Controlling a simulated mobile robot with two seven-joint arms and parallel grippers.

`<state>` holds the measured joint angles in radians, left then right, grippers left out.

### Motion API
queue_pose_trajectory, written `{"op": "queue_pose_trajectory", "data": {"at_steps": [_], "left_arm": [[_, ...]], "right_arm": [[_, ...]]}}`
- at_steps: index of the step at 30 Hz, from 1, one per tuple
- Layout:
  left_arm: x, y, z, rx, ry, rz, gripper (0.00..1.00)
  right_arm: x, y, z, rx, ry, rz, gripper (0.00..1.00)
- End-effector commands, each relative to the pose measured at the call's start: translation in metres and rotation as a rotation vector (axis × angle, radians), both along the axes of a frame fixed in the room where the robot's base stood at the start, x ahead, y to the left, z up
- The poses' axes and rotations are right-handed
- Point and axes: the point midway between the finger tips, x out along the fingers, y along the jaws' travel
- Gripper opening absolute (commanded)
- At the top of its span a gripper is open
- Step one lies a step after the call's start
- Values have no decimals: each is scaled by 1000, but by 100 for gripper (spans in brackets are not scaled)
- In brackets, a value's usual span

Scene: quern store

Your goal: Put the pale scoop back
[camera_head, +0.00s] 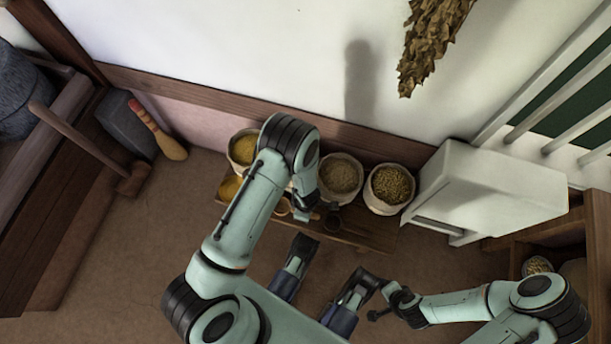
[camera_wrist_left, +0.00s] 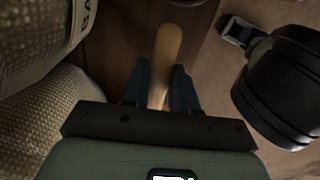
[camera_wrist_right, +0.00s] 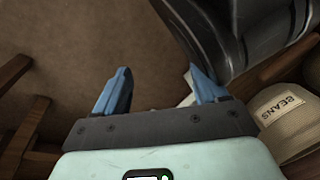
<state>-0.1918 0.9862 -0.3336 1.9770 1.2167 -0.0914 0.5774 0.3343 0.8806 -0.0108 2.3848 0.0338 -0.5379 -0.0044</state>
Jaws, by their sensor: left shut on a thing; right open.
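A pale wooden handle (camera_wrist_left: 168,45), seemingly the scoop's, lies between the fingers of my left gripper (camera_wrist_left: 162,68) in the left wrist view. The gripper is shut on it; the far end of the scoop is not clear. In the head view my left wrist hangs over the low bench (camera_head: 370,234), in front of the sacks, and mostly hides the held thing. A small orange-brown round thing (camera_head: 283,206) and a dark scoop-like thing (camera_head: 333,220) show beside the wrist. My right gripper (camera_wrist_right: 158,70) is open and empty, away from the bench.
Open sacks stand along the wall: yellow grain (camera_head: 243,150), brownish grain (camera_head: 341,174) and greenish grain (camera_head: 389,186). A white box-like stand (camera_head: 492,195) is to their right. A mallet (camera_head: 90,150) and a red-handled tool (camera_head: 160,135) are at left. A beans sack (camera_wrist_right: 285,112) is near my right gripper.

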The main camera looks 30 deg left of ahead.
Motion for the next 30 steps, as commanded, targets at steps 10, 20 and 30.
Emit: {"op": "queue_pose_trajectory", "data": {"at_steps": [10,20,30], "left_arm": [[0,0,-2,0,0,0,37],[0,0,-2,0,1,0,53],[1,-1,36,1,-3,-5,53]], "right_arm": [[-4,-1,-3,1,12,-1,72],[-4,0,-2,1,12,0,72],[30,5,32,-4,-103,7,72]]}}
